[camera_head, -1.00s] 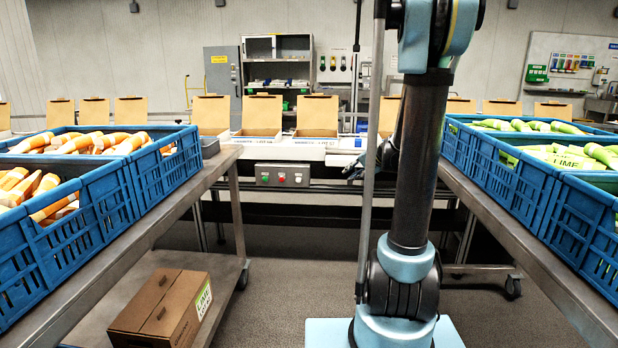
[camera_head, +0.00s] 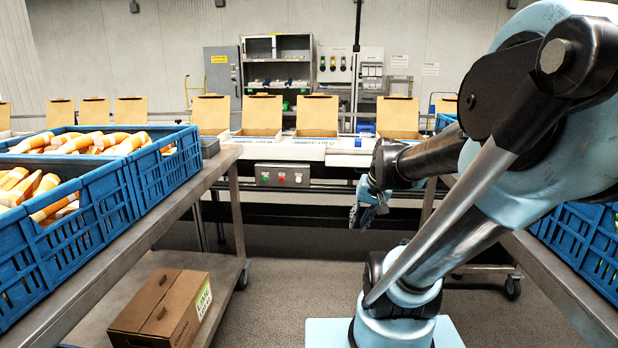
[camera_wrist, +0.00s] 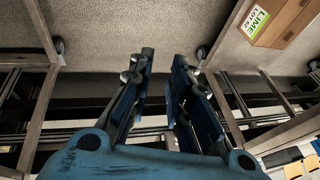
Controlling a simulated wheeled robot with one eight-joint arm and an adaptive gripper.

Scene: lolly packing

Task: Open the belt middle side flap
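Several open cardboard boxes stand in a row along the belt (camera_head: 340,148) at the back. Near the middle are a box (camera_head: 262,115) and another box (camera_head: 317,116), each with its back flap upright. The side flaps are too small to tell apart. My gripper (camera_head: 366,208) hangs below and in front of the belt, pointing down, apart from the boxes. In the wrist view, my gripper (camera_wrist: 163,62) has its fingers apart with nothing between them.
A control box (camera_head: 283,176) with buttons is on the belt's front. Blue crates of orange-and-white lollies (camera_head: 90,143) stand on the left table; a blue crate (camera_head: 585,240) is at right. A closed carton (camera_head: 160,310) sits on the left lower shelf. The middle floor is clear.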

